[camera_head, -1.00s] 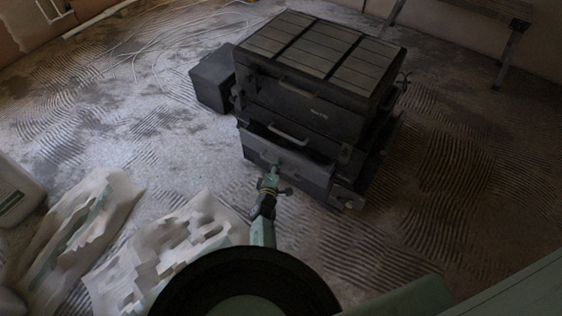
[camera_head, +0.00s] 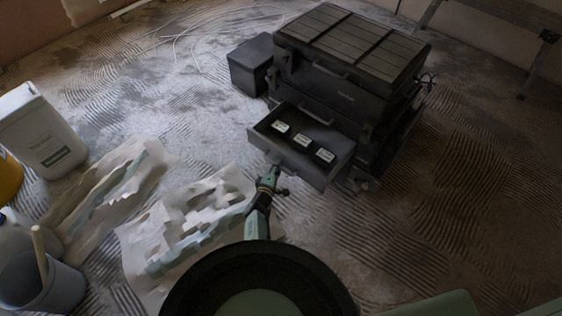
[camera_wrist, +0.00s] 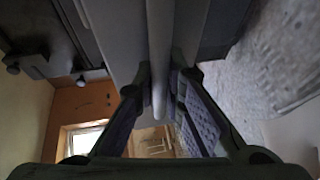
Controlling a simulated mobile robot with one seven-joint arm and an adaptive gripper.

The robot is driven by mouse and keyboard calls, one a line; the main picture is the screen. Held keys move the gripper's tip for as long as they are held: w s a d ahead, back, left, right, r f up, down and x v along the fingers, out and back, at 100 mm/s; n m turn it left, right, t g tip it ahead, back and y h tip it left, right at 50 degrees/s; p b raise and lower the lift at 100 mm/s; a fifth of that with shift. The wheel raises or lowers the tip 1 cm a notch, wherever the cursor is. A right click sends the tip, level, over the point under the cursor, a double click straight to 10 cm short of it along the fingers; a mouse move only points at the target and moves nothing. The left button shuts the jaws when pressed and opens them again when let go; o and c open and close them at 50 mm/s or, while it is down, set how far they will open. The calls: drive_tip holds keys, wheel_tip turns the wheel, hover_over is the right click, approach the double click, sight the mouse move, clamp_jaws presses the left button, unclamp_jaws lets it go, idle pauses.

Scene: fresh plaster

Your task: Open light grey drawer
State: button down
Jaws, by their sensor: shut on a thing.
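The light grey drawer (camera_head: 290,158) is the lower drawer of a dark tool chest (camera_head: 335,85). In the head view it stands well out from the chest, and several small labelled boxes (camera_head: 302,141) lie inside it. My gripper (camera_head: 272,174) is at the middle of the drawer's front. In the wrist view its two fingers (camera_wrist: 160,95) are shut on the drawer's bar handle (camera_wrist: 160,50), which runs up between them. The drawer's inside is hidden in the wrist view.
A dark box (camera_head: 252,65) sits left of the chest. Crumpled sheets (camera_head: 185,225) lie on the floor near my arm. A white canister (camera_head: 40,130) and a grey bucket (camera_head: 42,285) stand at the left. The floor to the right is clear.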

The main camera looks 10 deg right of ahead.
drive_tip(key=shift+s+a, duration=0.55)
drive_tip(key=shift+a, duration=0.15)
drive_tip(key=c, duration=1.9)
unclamp_jaws()
drive_tip(key=v, duration=1.2)
